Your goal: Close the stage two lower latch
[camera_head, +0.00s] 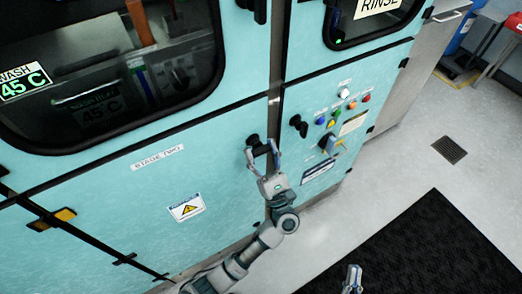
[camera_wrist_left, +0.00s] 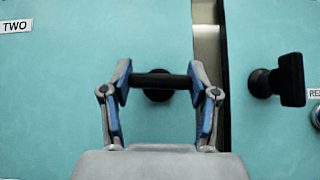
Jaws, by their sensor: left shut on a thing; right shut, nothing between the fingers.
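The stage two lower latch (camera_head: 256,143) is a black handle at the right edge of the teal panel labelled "STAGE TWO" (camera_head: 157,157). My left gripper (camera_head: 263,157) is shut on this latch. In the left wrist view the latch (camera_wrist_left: 160,81) is a black bar lying level across the picture, with a round black base behind it. The fingers of my left gripper (camera_wrist_left: 160,90) clasp its two ends. My right gripper (camera_head: 352,277) is shut and empty, low in the head view over the dark mat, away from the panel.
A second black handle (camera_head: 299,125) is right of the door seam; in the left wrist view it (camera_wrist_left: 290,80) stands upright. Coloured buttons (camera_head: 340,106) are beside it. Another black handle (camera_head: 259,10) is at the top. A dark mat (camera_head: 430,240) and a drain (camera_head: 449,150) lie on the floor.

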